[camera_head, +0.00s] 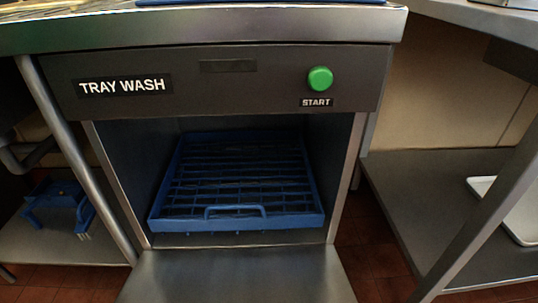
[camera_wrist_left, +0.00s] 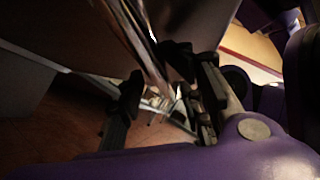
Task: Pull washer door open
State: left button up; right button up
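The washer (camera_head: 220,80), labelled TRAY WASH, stands in the middle of the head view. Its door (camera_head: 235,275) is a steel panel folded down and out below the opening, so the inside shows. A blue wire rack (camera_head: 235,180) with a front handle sits inside. Neither gripper shows in the head view. In the left wrist view my left gripper (camera_wrist_left: 160,85) has its black fingers spread apart. A shiny metal edge (camera_wrist_left: 140,40) runs down between or behind the fingers. I cannot tell which part it is or whether the fingers touch it.
A green START button (camera_head: 320,79) is on the front panel. A steel counter (camera_head: 200,28) runs above. A lower shelf at left (camera_head: 60,245) holds a blue item (camera_head: 60,200). A shelf at right (camera_head: 410,190) holds a white tray (camera_head: 515,210). Reddish floor shows between.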

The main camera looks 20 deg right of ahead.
pick_arm(q)
jog(key=w+a+f, duration=0.1)
jog(key=a+f, duration=0.4)
dwell(0.7)
